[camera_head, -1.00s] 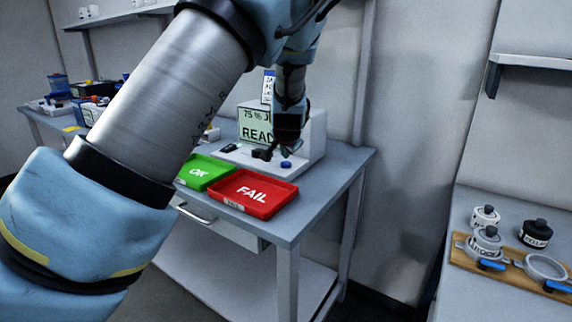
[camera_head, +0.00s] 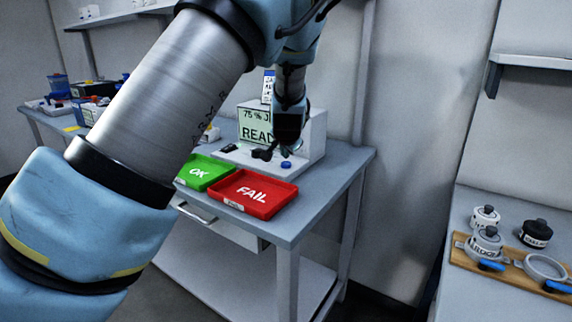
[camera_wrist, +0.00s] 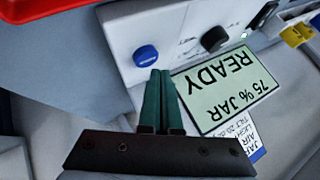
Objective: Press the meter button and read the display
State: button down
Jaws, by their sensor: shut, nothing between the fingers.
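The meter (camera_head: 313,134) is a pale box on the table with a greenish display (camera_head: 252,124). In the wrist view the display (camera_wrist: 228,88) appears upside down and reads "75 % JAR" and "READY". A blue round button (camera_head: 286,164) sits on the meter's front ledge; it also shows in the wrist view (camera_wrist: 146,56). A dark knob (camera_wrist: 214,39) is beside it. My gripper (camera_wrist: 160,72) is shut and empty, its green fingertips close to the blue button in the picture. I cannot tell whether they touch it. In the head view my gripper covers part of the display.
A green OK tray (camera_head: 203,171) and a red FAIL tray (camera_head: 254,194) lie in front of the meter. A label card (camera_wrist: 240,135) stands by the display. At right, a wooden board (camera_head: 505,270) holds several jars and fittings.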

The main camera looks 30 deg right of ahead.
aim_at(285, 165)
jog(key=shift+f, duration=0.4)
jog(key=shift+f+b, duration=0.35)
jog(key=shift+f, duration=0.15)
dwell(0.8)
jog(key=shift+r, duration=0.15)
jog(key=shift+r+p, duration=0.8)
jog(key=shift+p, duration=0.05)
notch_tip(285, 165, up, 5)
jog(key=p, duration=0.4)
dwell(0.6)
